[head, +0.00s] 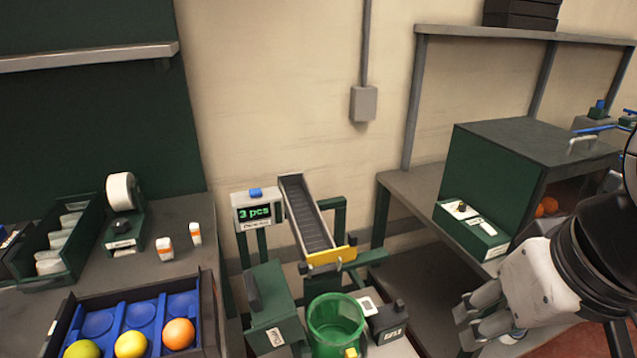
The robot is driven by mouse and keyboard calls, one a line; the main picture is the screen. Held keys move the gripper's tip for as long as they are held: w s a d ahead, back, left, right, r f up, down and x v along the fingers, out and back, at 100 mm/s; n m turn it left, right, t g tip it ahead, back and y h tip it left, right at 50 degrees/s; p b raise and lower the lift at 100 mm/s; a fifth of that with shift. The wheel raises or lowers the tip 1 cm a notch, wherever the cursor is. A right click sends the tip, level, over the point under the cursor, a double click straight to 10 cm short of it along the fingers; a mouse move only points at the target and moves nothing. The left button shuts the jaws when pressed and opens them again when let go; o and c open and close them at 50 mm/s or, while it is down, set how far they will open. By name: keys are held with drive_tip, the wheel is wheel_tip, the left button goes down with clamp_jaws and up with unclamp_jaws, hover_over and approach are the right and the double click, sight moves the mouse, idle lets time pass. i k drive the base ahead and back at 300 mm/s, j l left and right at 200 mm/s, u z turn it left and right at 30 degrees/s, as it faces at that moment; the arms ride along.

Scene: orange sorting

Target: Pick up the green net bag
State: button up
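The green net bag (335,322) appears as a see-through green, open-topped cylinder at the bottom centre of the head view. It stands upright below the yellow lip of a sloping chute (308,215). I see no fruit inside it. A small yellow piece shows at its lower front edge. My gripper (466,327) is at the lower right, well to the right of the bag and apart from it. Its two grey fingers point left with a gap between them, and nothing shows in the gap.
A counter display (257,213) reads "3 pcs". A green box (272,305) and a dark device (388,322) flank the bag closely. A blue-lined tray (140,314) with three fruits is at lower left. A green cabinet (500,180) with oranges inside stands at right.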

sight(330, 316)
drive_tip(key=j+z, duration=0.45)
drive_tip(key=k+j+z, duration=0.1)
drive_tip(key=z, duration=0.3)
drive_tip(key=k+j, duration=0.2)
drive_tip(key=j, duration=0.25)
drive_tip(key=k+j+z, duration=0.15)
drive_tip(key=j, duration=0.3)
drive_tip(key=k+j, duration=0.2)
drive_tip(key=j, duration=0.2)
drive_tip(key=k+j+z, duration=0.15)
drive_tip(key=j, duration=0.25)
drive_tip(key=k+j, duration=0.3)
drive_tip(key=j+z, duration=0.05)
drive_tip(key=j, duration=0.05)
